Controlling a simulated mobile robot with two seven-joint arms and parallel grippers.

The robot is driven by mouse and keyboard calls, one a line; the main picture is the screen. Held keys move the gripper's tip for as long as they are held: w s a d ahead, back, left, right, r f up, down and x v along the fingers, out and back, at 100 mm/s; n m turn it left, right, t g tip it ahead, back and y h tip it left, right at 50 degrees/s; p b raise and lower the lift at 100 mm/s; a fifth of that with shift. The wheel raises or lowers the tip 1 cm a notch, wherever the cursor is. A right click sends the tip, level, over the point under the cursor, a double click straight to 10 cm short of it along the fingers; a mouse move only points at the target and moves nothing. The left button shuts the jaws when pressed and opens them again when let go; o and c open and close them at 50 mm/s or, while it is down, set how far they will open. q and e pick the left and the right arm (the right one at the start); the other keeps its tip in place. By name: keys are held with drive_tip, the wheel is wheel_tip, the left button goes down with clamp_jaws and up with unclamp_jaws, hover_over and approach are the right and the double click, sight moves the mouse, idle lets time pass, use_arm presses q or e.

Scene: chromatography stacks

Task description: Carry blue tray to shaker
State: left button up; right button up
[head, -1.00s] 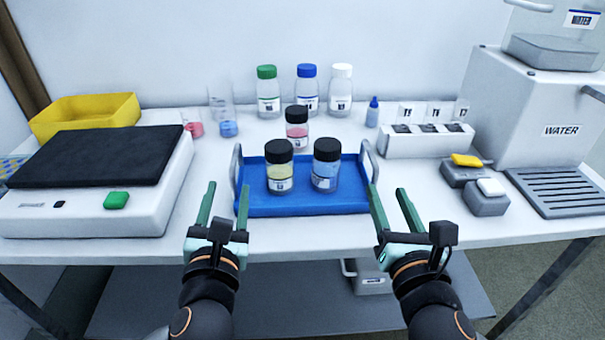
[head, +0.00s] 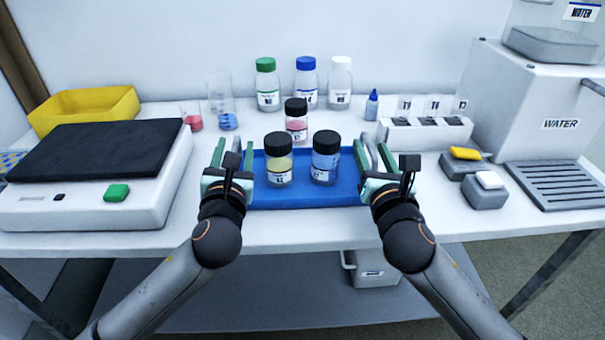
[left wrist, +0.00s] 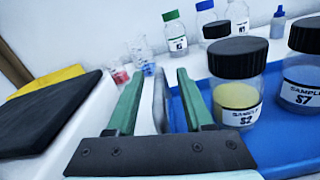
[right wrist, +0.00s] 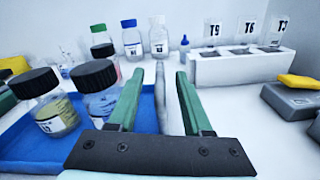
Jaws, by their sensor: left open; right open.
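The blue tray (head: 315,193) lies on the white table and carries three black-capped jars: a yellow one (head: 279,165), a blue one (head: 325,163) and a pink one (head: 296,122). My left gripper (head: 234,148) is open at the tray's left side, its fingers on either side of the grey left handle (left wrist: 160,98). My right gripper (head: 372,147) is open at the right side, its fingers on either side of the grey right handle (right wrist: 160,92). Neither has closed. The shaker, with a black top (head: 95,150) and green button (head: 116,192), stands at the left.
A yellow bin (head: 85,110) stands behind the shaker. Two beakers (head: 222,100) and several capped bottles (head: 306,85) stand at the back. A white slotted rack (head: 425,135), small grey boxes (head: 485,190) and a water dispenser (head: 530,110) are at the right.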

use_arm(q)
drive_tip(key=shift+w+a, duration=0.1)
drive_tip(key=shift+w, duration=0.65)
use_arm(e)
drive_tip(key=shift+w, duration=0.75)
use_arm(q)
clamp_jaws()
use_arm(e)
clamp_jaws()
